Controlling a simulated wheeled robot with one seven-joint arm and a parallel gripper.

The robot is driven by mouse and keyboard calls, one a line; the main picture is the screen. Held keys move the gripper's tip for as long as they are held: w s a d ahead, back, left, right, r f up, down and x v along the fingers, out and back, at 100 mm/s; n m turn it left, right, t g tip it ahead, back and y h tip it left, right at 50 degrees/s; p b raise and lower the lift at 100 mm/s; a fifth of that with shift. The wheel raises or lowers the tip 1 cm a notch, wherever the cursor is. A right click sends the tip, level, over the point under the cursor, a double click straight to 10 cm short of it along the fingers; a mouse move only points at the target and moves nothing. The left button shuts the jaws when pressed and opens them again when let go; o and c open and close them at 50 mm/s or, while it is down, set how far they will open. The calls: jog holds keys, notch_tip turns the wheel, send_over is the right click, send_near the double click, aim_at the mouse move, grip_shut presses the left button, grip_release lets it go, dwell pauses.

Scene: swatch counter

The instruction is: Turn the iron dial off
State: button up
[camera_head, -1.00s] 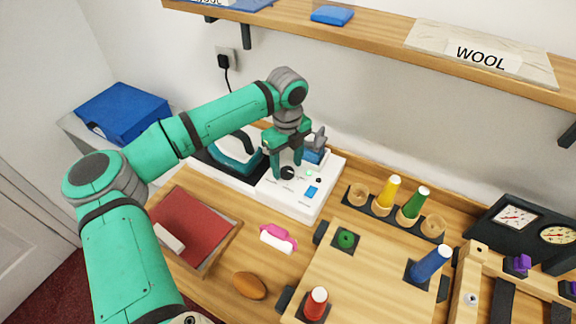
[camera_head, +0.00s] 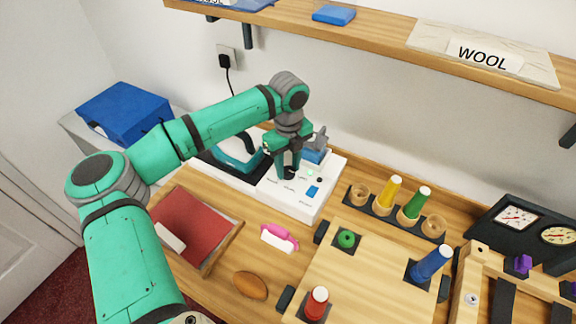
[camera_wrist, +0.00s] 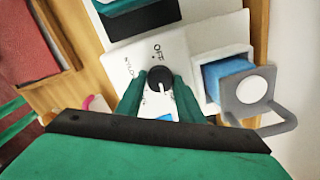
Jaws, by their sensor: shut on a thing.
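The iron dial (camera_wrist: 159,78) is a round black knob with a white mark, on a white control panel (camera_wrist: 124,66). In the wrist view an OFF label lies just above the knob, and the white mark shows on the knob's lower side, away from that label. My gripper (camera_wrist: 158,86) is shut on the dial, one green finger on each side. In the head view my gripper (camera_head: 288,172) reaches down to the white panel (camera_head: 300,205), and the dial (camera_head: 289,173) is partly hidden by the fingers. The teal iron (camera_head: 238,155) rests left of the panel.
A blue block in a white holder with a grey handle (camera_wrist: 252,88) stands close to the right finger. A pink-and-white item (camera_head: 279,238) lies in front of the panel. Thread cones (camera_head: 410,205) stand to the right. A shelf (camera_head: 380,38) runs above.

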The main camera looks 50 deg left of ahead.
jog(key=m, duration=0.4)
jog(key=shift+m, duration=0.3)
jog(key=m, duration=0.4)
jog(key=shift+m, duration=0.3)
jog(key=m, duration=1.3)
jog(key=shift+m, duration=0.3)
jog(key=m, duration=0.9)
jog(key=shift+m, duration=1.9)
